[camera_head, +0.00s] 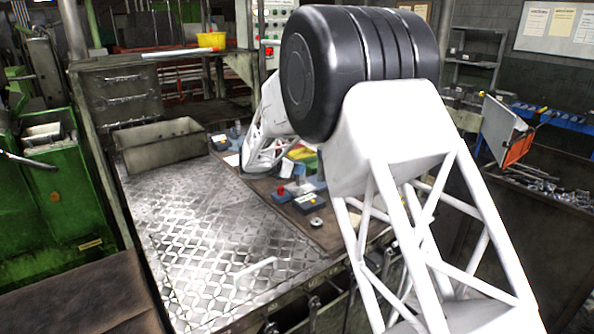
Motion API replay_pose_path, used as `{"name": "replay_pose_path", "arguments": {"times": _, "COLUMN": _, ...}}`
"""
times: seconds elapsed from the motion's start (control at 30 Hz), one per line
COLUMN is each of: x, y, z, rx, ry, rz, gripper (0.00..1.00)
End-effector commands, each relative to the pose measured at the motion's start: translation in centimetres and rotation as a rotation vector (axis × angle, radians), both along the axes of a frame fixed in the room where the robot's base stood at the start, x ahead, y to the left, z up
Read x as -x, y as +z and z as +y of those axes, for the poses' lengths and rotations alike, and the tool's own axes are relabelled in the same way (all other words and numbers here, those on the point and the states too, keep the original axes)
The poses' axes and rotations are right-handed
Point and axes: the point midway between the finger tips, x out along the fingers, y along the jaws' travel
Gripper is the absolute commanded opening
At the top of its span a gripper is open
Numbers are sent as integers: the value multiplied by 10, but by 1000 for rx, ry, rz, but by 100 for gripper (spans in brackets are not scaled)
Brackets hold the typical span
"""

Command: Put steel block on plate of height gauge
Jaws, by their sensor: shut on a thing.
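My gripper does not show; only my white lattice arm and its large black joint are seen, crossing the camera_head view. The far arm link comes down over the back of the bench, and its end is lost among small objects there. I cannot make out the steel block. I cannot pick out the height gauge or its plate for certain; small blue and yellow items (306,160) stand on the bench, partly hidden by my arm.
On the brown strip are a red-button box (281,194), a dark labelled box (307,203) and a small round part (317,222). A metal bin (160,146) stands at the back left.

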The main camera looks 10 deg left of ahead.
Motion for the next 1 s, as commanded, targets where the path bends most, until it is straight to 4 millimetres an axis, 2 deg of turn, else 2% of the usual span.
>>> {"name": "replay_pose_path", "arguments": {"times": 0.1, "x": 0, "y": -6, "z": 0, "rx": -1, "ry": 0, "rz": -2, "gripper": 0}}
{"name": "replay_pose_path", "arguments": {"times": 0.57, "x": 0, "y": -10, "z": 0, "rx": 0, "ry": 1, "rz": -2, "gripper": 0}}
{"name": "replay_pose_path", "arguments": {"times": 0.6, "x": 0, "y": -11, "z": 0, "rx": 0, "ry": 0, "rz": -1, "gripper": 26}}
{"name": "replay_pose_path", "arguments": {"times": 0.73, "x": 0, "y": -11, "z": 0, "rx": 0, "ry": 0, "rz": -1, "gripper": 46}}
{"name": "replay_pose_path", "arguments": {"times": 1.0, "x": 0, "y": -11, "z": 0, "rx": 0, "ry": 0, "rz": -1, "gripper": 47}}
